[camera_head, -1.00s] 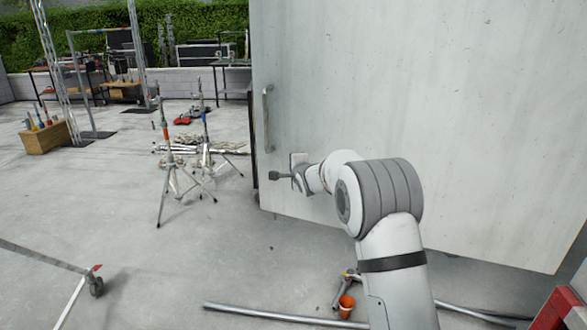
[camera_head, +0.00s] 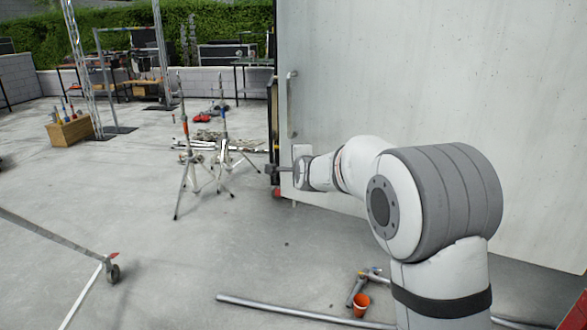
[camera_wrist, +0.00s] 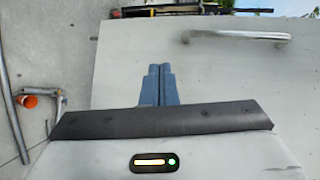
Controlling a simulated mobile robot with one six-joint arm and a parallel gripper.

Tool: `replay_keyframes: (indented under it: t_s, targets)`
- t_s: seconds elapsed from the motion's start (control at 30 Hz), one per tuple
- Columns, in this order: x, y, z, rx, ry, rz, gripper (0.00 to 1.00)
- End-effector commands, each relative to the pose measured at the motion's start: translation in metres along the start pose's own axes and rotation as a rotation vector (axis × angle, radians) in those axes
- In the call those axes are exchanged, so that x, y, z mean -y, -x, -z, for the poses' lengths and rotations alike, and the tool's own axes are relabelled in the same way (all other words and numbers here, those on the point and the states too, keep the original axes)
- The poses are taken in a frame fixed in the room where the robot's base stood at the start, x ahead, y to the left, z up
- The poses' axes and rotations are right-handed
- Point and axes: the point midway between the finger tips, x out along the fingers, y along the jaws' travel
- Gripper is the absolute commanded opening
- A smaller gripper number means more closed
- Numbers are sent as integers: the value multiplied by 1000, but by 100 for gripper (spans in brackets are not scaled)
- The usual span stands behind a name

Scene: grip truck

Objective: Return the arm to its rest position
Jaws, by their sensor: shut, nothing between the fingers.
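My gripper (camera_head: 270,170) is at the end of my arm, which reaches out from the lower right in the head view. It points left, below the handle (camera_head: 291,104) of the large white door panel (camera_head: 440,80). In the wrist view the two fingers of my gripper (camera_wrist: 158,70) lie together, with nothing between them. The door panel (camera_wrist: 230,75) fills most of that view beyond the fingers. The handle (camera_wrist: 235,36) shows there at the top right, apart from the fingers.
A metal pipe (camera_head: 285,309), an orange cup (camera_head: 361,305) and a clamp-like tool (camera_head: 357,287) lie on the floor near my arm. Light stands (camera_head: 187,165) stand left of the door. A wheeled stand leg (camera_head: 112,272) is at lower left. Open concrete floor lies between.

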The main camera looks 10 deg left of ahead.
Motion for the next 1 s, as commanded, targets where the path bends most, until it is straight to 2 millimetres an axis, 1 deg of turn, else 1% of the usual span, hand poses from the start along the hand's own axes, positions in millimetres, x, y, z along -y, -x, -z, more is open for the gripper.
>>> replay_keyframes:
  t_s: [0.03, 0.1, 0.2, 0.27, 0.37, 0.47, 0.5, 0.57, 0.6, 0.67, 0.7, 0.77, 0.8, 0.87, 0.9, 1.0]
  targets:
    - [1, 6, -5, 2, -1, 0, 0]
    - [1, 11, -9, 2, 0, 0, 0]
    - [1, 17, -10, 0, 4, -3, 0]
    - [1, 24, -8, -1, 23, -15, 0]
    - [-4, 47, 6, 0, 110, -75, 0]
    - [-18, 89, 28, 15, 265, -184, 0]
    - [-27, 110, 38, 28, 338, -239, 0]
    - [-42, 145, 51, 53, 454, -324, 0]
    - [-54, 168, 60, 76, 527, -381, 0]
    - [-73, 204, 70, 118, 636, -465, 0]
    - [-85, 229, 77, 149, 702, -520, 0]
    - [-106, 267, 85, 206, 802, -601, 0]
    - [-120, 292, 89, 248, 863, -653, 0]
    - [-141, 329, 94, 316, 946, -725, 0]
    - [-154, 352, 96, 361, 995, -769, 0]
    - [-183, 399, 98, 471, 1091, -855, 0]
